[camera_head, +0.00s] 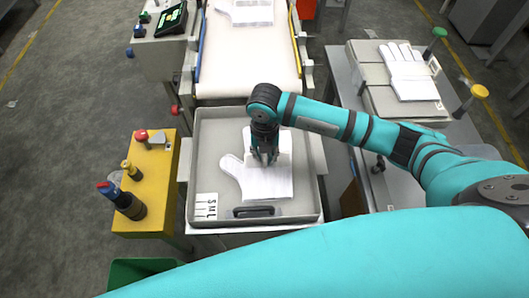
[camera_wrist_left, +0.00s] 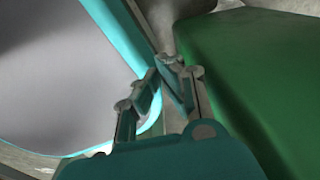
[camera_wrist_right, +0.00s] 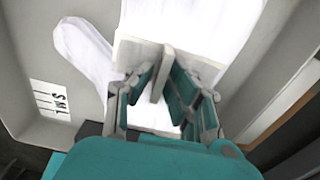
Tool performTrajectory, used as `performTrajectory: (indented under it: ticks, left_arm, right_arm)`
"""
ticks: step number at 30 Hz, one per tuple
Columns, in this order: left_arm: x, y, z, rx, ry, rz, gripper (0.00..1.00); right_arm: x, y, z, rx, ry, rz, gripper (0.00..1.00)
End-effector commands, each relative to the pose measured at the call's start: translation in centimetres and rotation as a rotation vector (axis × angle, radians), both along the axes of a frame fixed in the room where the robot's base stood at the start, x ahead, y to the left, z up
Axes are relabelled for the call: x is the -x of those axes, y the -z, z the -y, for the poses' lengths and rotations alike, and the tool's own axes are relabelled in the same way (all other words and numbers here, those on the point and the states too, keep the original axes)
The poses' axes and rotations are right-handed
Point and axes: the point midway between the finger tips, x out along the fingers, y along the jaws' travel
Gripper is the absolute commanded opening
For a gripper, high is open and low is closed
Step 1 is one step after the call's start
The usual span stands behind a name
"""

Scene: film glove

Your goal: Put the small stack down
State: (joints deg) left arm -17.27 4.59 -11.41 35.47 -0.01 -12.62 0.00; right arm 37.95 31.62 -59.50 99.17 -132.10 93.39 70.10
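In the head view my right gripper (camera_head: 265,157) points down over the grey tray (camera_head: 206,130), at a white glove-shaped stack (camera_head: 265,183). In the right wrist view my right gripper (camera_wrist_right: 162,72) has its fingertips closed on the upright fin of a pale plate (camera_wrist_right: 136,52). The plate is over the white stack, which shows around it (camera_wrist_right: 190,22); I cannot tell whether they touch. The stack's thumb points left, inside the tray. My left gripper (camera_wrist_left: 158,66) looks shut and empty beside a green bin; it is not seen in the head view.
The tray has an S, M, L label (camera_head: 206,206) and a dark handle (camera_head: 253,211). A conveyor (camera_head: 250,65) is behind it. A yellow stand (camera_head: 150,190) is left. A side table with another glove stack (camera_head: 410,75) is right. The green bin (camera_wrist_left: 250,70) is low left.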

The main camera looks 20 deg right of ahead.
Motion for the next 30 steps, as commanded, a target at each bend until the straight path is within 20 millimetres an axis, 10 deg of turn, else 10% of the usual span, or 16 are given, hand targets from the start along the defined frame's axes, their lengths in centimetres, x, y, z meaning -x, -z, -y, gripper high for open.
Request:
performTrajectory:
  ticks: [14,30]
  left_arm:
    - [-0.2,-0.3,0.0,0.000,0.000,0.003,0.00]
    - [-0.3,-0.3,0.0,0.001,0.001,0.004,0.00]
  right_arm:
    - [0.0,-0.9,0.0,0.000,0.000,0.001,0.32]
    - [-0.1,-11.0,0.0,0.000,-0.001,0.002,0.32]
